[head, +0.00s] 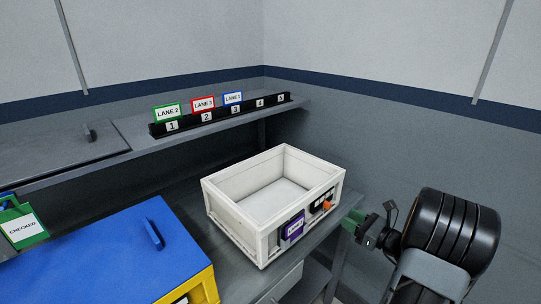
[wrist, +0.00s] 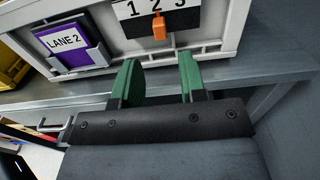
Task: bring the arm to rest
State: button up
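My arm (head: 445,235) is folded at the right of the head view. My gripper (head: 352,220) points left toward the front right corner of a white crate (head: 237,223). In the wrist view the two green fingers of my gripper (wrist: 160,72) stand apart with nothing between them. They are just in front of the crate's front wall (wrist: 215,45); I cannot tell whether they touch it. An orange slider (wrist: 158,27) on that wall sits below the 2 of a 1-2-3 plate. A purple LANE 2 card (wrist: 72,43) sits in a holder to its left.
The crate stands on a grey bench (head: 185,200). A blue-topped yellow box (head: 130,255) is to its left. Behind, a shelf (head: 110,150) carries a black numbered rack (head: 220,117) with green, red and blue lane cards. A green CHECKED sign (head: 22,228) is far left.

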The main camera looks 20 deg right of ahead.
jog(key=s+a+f+n+g+p, duration=0.1)
jog(key=s+a+f+n+g, duration=0.4)
jog(key=s+a+n+g, duration=0.6)
jog(key=s+a+r+n+g+h+p, duration=0.1)
jog(key=a+r+n+h, duration=0.7)
jog(key=n, duration=1.1)
jog(key=s+a+r+p, duration=0.1)
jog(key=a+r, duration=0.2)
jog(key=r, duration=0.1)
jog(key=shift+s+a+n+p, duration=0.15)
jog(key=shift+a+n+p, duration=0.15)
jog(key=shift+a+p, duration=0.1)
